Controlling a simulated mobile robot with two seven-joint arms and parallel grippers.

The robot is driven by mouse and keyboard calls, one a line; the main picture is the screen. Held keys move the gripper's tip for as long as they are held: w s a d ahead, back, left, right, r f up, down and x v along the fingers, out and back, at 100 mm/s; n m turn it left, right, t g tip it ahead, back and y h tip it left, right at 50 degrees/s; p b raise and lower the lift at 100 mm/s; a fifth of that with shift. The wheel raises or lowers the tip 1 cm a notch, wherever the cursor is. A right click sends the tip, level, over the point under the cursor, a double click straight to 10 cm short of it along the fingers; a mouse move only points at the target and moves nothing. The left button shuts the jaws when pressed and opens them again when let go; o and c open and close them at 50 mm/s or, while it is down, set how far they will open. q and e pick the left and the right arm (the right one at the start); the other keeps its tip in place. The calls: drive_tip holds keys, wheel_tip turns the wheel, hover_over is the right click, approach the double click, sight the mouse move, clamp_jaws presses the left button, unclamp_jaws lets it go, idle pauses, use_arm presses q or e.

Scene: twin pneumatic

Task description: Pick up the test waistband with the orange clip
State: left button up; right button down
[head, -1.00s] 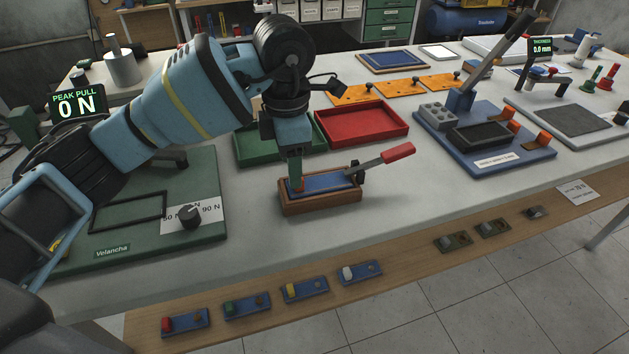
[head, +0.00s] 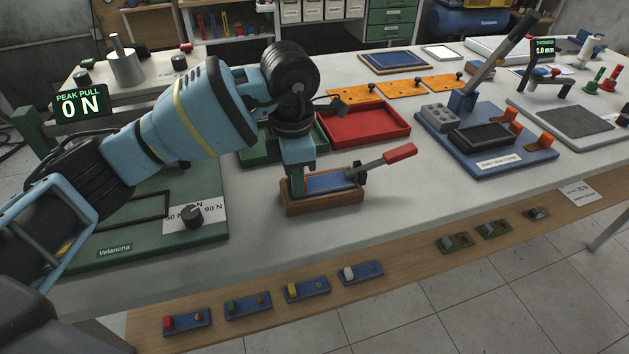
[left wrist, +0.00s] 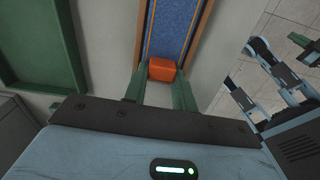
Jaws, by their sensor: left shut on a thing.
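The test waistband (head: 328,183) is a blue strip lying in a small wooden holder (head: 325,205) near the front of the bench. My left gripper (head: 297,188) points down at the holder's left end. In the left wrist view its green fingers (left wrist: 160,80) are shut on the orange clip (left wrist: 162,69), at the near end of the blue waistband (left wrist: 172,30). The fingers hide the clip in the head view. The waistband still lies within the holder's walls.
A red-handled lever (head: 400,153) rises at the holder's right end. A red tray (head: 362,122) and a green tray (head: 262,153) stand behind. A green pull tester (head: 120,250) is at left, and a blue lever station (head: 490,150) at right. The bench right of the holder is clear.

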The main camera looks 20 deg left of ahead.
use_arm(q)
drive_tip(key=shift+r, duration=0.5)
drive_tip(key=r, duration=0.2)
drive_tip(key=shift+s+d+r, duration=0.3)
drive_tip(key=shift+s+d, duration=0.05)
drive_tip(key=shift+s, duration=0.05)
drive_tip(key=s+d+r, duration=0.1)
drive_tip(key=s+d, duration=0.7)
drive_tip(key=s, duration=0.4)
drive_tip(key=shift+s+d+r+b, duration=0.15)
drive_tip(key=shift+s+r+b, duration=0.1)
drive_tip(key=shift+b, duration=0.1)
